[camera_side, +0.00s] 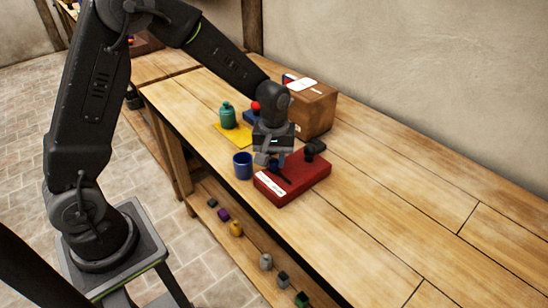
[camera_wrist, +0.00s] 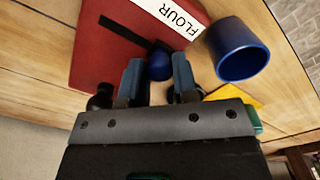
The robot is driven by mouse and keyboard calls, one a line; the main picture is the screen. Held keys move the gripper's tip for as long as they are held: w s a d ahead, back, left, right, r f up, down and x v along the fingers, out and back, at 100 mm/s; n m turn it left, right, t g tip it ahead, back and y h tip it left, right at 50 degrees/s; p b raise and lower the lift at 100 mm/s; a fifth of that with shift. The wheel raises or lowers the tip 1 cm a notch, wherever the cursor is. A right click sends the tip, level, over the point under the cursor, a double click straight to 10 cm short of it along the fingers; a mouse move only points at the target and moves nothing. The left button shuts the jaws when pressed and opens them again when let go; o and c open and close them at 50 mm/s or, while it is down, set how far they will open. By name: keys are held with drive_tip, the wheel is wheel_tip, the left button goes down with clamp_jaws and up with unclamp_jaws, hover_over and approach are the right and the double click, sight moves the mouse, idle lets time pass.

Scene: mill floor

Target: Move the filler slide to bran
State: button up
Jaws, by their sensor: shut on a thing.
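The filler is a red box (camera_side: 308,178) on the bench, with a dark slot (camera_side: 281,175) in its top; the box also shows in the wrist view (camera_wrist: 98,50). A white label reading FLOUR (camera_wrist: 175,15) is on one side. No bran label can be read in either view. The slide's round blue knob (camera_wrist: 159,66) stands by the dark slot (camera_wrist: 122,31). My gripper (camera_wrist: 157,74) is shut on the knob, one finger on each side. In the side view my gripper (camera_side: 268,160) is over the box's left part and mostly hides the knob.
A blue cup (camera_side: 243,167) stands close left of the red box. A black fitting (camera_side: 315,148) is at the box's back. Behind are a green jar (camera_side: 228,116), a yellow mat (camera_side: 233,135) and a cardboard box (camera_side: 314,110). The bench to the right is clear.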

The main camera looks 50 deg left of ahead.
sight(291, 184)
clamp_jaws()
drive_tip(key=shift+d, duration=3.3)
drive_tip(key=o, duration=0.6)
unclamp_jaws()
wheel_tip(291, 184, up, 14)
